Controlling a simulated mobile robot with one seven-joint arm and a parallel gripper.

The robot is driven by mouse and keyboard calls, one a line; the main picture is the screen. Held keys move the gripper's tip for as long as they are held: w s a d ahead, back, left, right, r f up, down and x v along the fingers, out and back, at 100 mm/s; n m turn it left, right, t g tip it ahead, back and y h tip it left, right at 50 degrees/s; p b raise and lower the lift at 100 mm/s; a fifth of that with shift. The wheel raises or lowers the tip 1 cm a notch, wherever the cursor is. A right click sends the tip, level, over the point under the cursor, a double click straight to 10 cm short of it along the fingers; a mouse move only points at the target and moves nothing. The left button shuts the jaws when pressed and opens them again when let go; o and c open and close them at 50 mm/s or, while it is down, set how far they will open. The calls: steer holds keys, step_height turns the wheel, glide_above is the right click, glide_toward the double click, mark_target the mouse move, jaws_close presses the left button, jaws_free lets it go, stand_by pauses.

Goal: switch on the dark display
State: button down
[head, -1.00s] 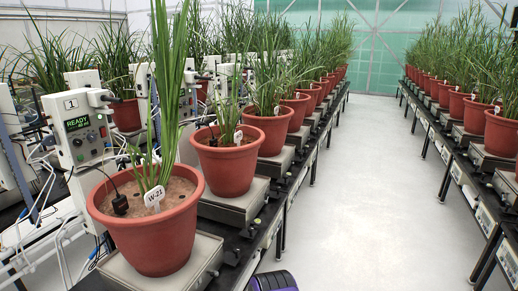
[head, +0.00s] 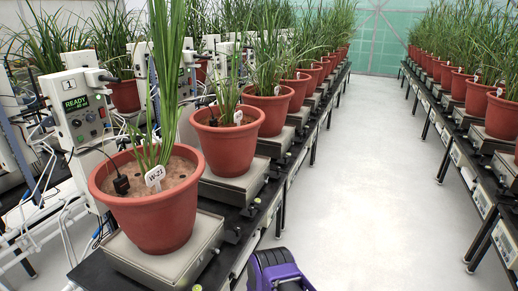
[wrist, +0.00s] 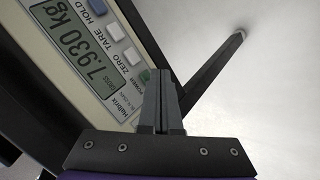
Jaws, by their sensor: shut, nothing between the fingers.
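In the wrist view, a cream indicator panel lies tilted at the upper left. Its grey-green display (wrist: 79,48) shows dark digits reading 7.930 kg. A column of buttons runs beside the display: HOLD, TARE (wrist: 116,32), ZERO (wrist: 132,56) and a green power button (wrist: 145,76). My gripper (wrist: 160,74) is shut and empty. Its fingertips appear close beside the green button and partly cover the panel's lower end. I cannot tell whether they touch it. The gripper does not show in the head view.
In the head view, a potted plant tagged W-21 (head: 147,212) stands on a scale at the edge of a black bench (head: 120,274). A control box (head: 82,108) behind it reads READY. A bench leg (wrist: 215,70) stands near my fingers. The aisle floor (head: 370,190) is clear.

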steer(key=shift+s+d, duration=0.1)
steer(key=shift+d, duration=0.15)
steer(key=shift+d, duration=0.1)
steer(key=d, duration=0.1)
steer(key=s+d, duration=0.1)
steer(key=d, duration=0.1)
steer(key=s+d+p, duration=0.1)
steer(key=d, duration=0.1)
steer(key=shift+s+d, duration=0.15)
steer(key=shift+s, duration=0.05)
